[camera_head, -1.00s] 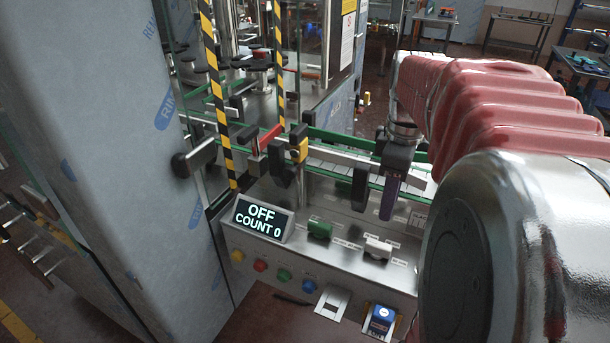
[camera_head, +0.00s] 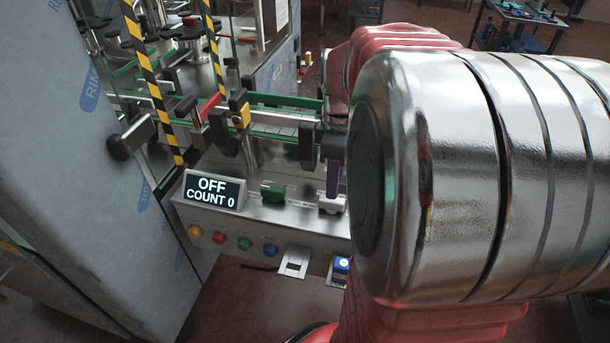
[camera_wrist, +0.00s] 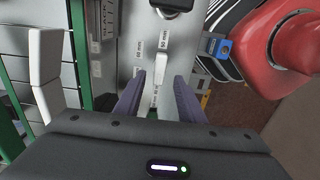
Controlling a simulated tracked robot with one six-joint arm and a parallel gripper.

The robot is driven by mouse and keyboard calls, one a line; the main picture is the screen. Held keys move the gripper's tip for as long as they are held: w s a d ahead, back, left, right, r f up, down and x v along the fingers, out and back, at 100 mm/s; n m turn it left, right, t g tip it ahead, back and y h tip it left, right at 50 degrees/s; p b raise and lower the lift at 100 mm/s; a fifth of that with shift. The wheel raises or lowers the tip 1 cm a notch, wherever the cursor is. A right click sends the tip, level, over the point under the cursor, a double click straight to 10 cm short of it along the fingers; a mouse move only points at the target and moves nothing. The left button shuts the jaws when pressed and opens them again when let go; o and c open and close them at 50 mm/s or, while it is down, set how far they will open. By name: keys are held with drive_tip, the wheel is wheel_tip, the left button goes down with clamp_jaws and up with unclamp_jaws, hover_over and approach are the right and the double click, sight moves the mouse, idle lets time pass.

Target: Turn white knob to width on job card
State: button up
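The white knob (camera_head: 331,204) is on the sloped control panel, right of the green knob (camera_head: 273,193). My gripper (camera_head: 334,190) is just above it, its dark purple finger pointing down. In the wrist view, the knob's white bar (camera_wrist: 155,66) lies ahead of and between my two open fingers (camera_wrist: 156,88), with a gap on each side. Printed marks sit around it, with 60 mm on the left and 50 mm on the right of its far end.
The display (camera_head: 213,190) reads OFF, COUNT 0. Yellow, red, green and blue buttons line the panel front, the blue one (camera_head: 271,250) nearest the knob. A conveyor with green rails (camera_head: 285,103) runs behind. Black-yellow striped posts (camera_head: 150,80) stand at left.

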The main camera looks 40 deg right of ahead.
sight(332, 203)
wheel_tip(332, 203, down, 6)
drive_tip(key=shift+f, duration=0.25)
